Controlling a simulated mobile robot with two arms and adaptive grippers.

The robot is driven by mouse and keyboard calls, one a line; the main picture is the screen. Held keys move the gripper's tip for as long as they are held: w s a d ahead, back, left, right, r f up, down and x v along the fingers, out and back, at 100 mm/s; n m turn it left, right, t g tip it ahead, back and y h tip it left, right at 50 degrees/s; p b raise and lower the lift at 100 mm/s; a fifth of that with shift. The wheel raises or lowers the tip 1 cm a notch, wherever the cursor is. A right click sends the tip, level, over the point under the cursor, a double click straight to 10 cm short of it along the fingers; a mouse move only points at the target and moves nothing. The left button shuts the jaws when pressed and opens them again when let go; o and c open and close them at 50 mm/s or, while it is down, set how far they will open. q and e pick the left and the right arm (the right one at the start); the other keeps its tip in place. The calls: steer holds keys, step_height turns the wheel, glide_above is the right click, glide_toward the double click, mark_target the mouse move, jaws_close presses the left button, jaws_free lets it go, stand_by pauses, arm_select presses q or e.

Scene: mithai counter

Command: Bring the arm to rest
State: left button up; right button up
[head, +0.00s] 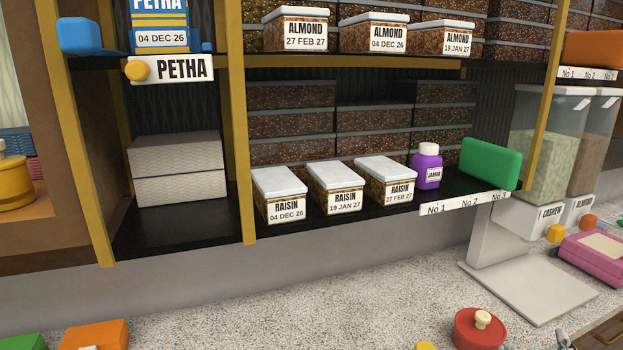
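My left gripper is not in view. A small dark grey part (563,339) shows at the bottom edge on the right, cut off by the frame. It looks like a piece of my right gripper, but too little shows to tell whether it is open or shut, or whether it holds anything. No other part of either arm can be made out.
The speckled counter (300,300) is mostly clear. A red lidded pot (478,332), a grey stand (530,288) and a pink box (594,258) are at right. Orange (95,334) and green (25,342) blocks lie front left. Raisin boxes (334,190) line the lower shelf.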

steer(key=s+a+f+m+g+y, duration=0.2)
steer(key=s+a+f+g, duration=0.15)
steer(key=f, duration=0.45)
steer(key=s+a+f+m+g+y, duration=0.15)
steer(key=s+f+g, duration=0.25)
steer(key=f, duration=0.4)
steer(key=s+a+f+g+y, duration=0.4)
steer(key=s+a+f+g, duration=0.3)
steer(key=s+a, duration=0.45)
steer(key=s+f+x, duration=0.1)
steer(key=s+x, duration=0.2)
steer(key=x, duration=1)
steer(key=s+d+x, duration=0.1)
steer(key=s+x, duration=0.2)
steer(key=x, duration=0.9)
steer(key=s+d+f+g, duration=0.1)
steer(key=s+d+f, duration=0.2)
steer(key=s+f, duration=1.4)
steer(key=shift+d+f+n, duration=0.25)
steer(key=shift+f+n, duration=0.1)
steer(key=shift+f, duration=0.05)
steer(key=shift+s, duration=0.15)
